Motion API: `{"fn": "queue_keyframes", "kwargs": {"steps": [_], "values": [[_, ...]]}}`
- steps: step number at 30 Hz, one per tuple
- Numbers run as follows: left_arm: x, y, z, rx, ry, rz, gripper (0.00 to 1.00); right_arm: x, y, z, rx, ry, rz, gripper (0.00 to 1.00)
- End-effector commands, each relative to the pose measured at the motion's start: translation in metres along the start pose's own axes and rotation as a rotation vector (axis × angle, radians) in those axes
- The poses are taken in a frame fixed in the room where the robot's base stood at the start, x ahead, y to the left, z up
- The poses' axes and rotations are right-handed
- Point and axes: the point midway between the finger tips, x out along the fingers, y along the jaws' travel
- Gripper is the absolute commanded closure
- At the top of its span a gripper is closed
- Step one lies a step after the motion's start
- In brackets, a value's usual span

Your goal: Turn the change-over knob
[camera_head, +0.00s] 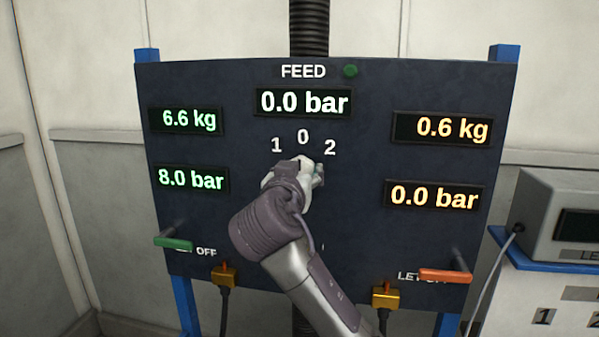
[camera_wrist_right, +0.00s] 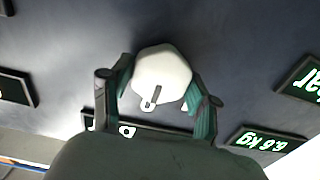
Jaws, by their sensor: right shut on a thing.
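The change-over knob is a white, rounded knob (camera_wrist_right: 160,76) on the dark panel, and it shows in the right wrist view between my right gripper's fingers (camera_wrist_right: 156,100). The fingers have green pads and are shut on the knob from both sides. In the head view my right gripper (camera_head: 305,172) is at the panel just below the marks 1, 0 and 2 (camera_head: 303,138), and it hides most of the knob. My left gripper is not in view.
The dark panel (camera_head: 330,240) has a FEED display at 0.0 bar (camera_head: 304,102). The left displays read 6.6 kg and 8.0 bar; the right ones 0.6 kg and 0.0 bar. A green lever (camera_head: 174,242) and an orange lever (camera_head: 445,276) stick out low. A grey device (camera_head: 565,215) stands at right.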

Motion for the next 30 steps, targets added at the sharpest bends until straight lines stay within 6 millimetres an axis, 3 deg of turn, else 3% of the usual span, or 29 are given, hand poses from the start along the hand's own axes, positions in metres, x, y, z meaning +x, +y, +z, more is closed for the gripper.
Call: {"fn": "queue_keyframes", "kwargs": {"steps": [11, 30], "values": [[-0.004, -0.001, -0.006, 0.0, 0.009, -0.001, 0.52, 0.001, 0.0, 0.0, -0.104, -0.001, 0.001, 0.75], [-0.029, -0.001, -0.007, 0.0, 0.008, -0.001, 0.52, 0.001, -0.001, -0.001, -0.614, -0.001, 0.0, 0.75]]}}
